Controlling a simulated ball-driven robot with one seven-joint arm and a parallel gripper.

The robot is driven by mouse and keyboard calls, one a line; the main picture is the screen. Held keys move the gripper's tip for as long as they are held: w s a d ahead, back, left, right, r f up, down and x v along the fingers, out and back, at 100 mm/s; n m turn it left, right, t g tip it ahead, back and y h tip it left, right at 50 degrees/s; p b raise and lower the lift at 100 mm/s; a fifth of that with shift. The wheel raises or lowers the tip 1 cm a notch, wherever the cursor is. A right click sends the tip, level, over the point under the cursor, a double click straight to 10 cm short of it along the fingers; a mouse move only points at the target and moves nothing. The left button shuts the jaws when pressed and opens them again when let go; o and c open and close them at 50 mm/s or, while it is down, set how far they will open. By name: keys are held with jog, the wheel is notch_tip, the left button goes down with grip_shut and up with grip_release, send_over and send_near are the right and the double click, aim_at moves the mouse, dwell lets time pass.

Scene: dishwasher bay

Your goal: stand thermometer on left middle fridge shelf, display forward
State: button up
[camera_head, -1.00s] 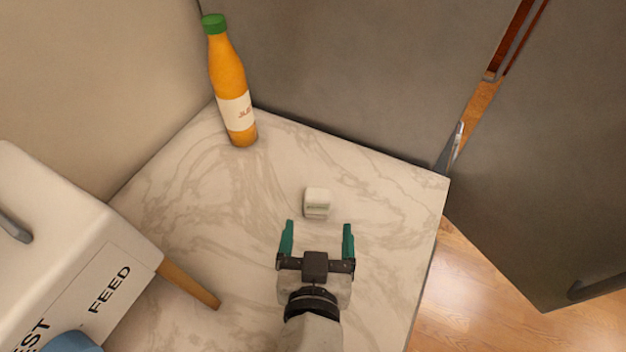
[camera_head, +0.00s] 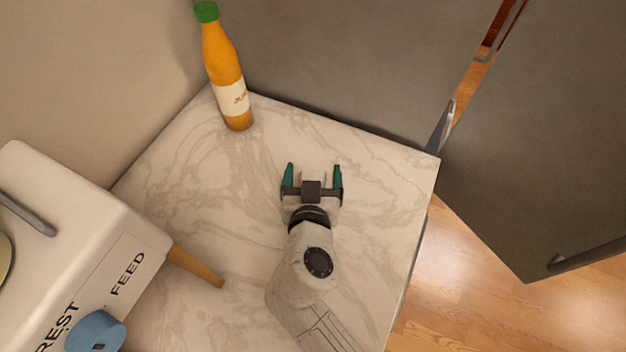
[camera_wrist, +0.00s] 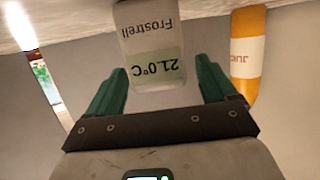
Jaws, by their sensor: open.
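The thermometer (camera_wrist: 150,45) is a small white block labelled Frostrell, with a greenish display reading 21.0°C. In the wrist view it appears upside down, with its display facing the camera. It stands on the marble counter (camera_head: 200,170), between and slightly beyond the green fingertips. In the head view my gripper hides it or makes it hard to pick out. My gripper (camera_head: 313,170) is open, low over the counter, with one finger on each side of the thermometer; the wrist view shows gaps beside it. No fridge shelf is in view.
An orange juice bottle (camera_head: 225,75) stands at the back left of the counter. Grey panels (camera_head: 340,60) rise behind it, and a grey door (camera_head: 540,140) stands at the right. A white box marked FEED (camera_head: 90,220) is at the left. Wooden floor (camera_head: 470,270) shows right.

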jog(key=c, duration=1.2)
jog(key=shift+r, duration=0.15)
